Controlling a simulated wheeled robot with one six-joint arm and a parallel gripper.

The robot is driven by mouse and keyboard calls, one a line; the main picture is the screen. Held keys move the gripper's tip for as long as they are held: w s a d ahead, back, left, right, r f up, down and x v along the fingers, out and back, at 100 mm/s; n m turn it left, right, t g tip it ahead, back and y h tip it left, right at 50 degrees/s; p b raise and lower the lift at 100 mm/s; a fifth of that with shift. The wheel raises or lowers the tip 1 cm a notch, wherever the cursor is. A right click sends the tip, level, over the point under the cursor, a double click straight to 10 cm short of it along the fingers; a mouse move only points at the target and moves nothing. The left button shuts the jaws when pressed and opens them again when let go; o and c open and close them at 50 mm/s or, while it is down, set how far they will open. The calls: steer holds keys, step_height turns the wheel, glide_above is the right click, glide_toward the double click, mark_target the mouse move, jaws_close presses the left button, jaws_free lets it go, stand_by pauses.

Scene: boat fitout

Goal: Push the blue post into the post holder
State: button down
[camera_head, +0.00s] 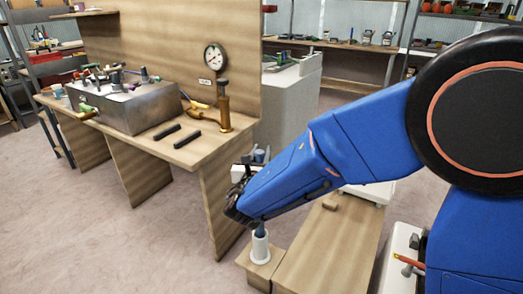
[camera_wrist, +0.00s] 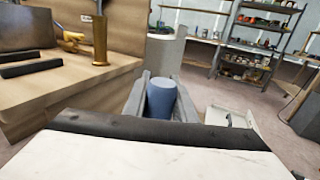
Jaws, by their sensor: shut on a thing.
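The blue post (camera_wrist: 161,98) is upright between the two fingers of my gripper (camera_wrist: 162,105) in the wrist view. In the head view my gripper (camera_head: 245,215) points down and is shut on the post. The lower part of the blue post (camera_head: 261,229) shows just above the white post holder (camera_head: 260,246). The holder is a white cylinder on a low wooden block. The post's lower end appears to be at or inside the holder's mouth; how deep it sits is hidden. The holder is not visible in the wrist view.
A wooden workbench (camera_head: 215,155) with a metal box (camera_head: 125,105), two black bars and a brass fitting (camera_head: 224,108) stands at the left. A low wooden bench (camera_head: 325,250) lies right of the holder. A white cabinet (camera_head: 288,100) stands behind. Open floor lies at the lower left.

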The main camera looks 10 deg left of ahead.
step_height(320, 180, down, 12)
stand_by(3.4)
steer(key=shift+f, duration=0.15)
stand_by(0.3)
steer(key=c, duration=1.4)
jaws_free()
steer(key=shift+s, duration=0.1)
steer(key=shift+s+d, duration=0.15)
steer(key=shift+s, duration=2.7)
steer(key=shift+s+d, duration=0.2)
steer(key=shift+s, duration=2.7)
steer(key=shift+s+d, duration=0.15)
steer(key=shift+s, duration=2.7)
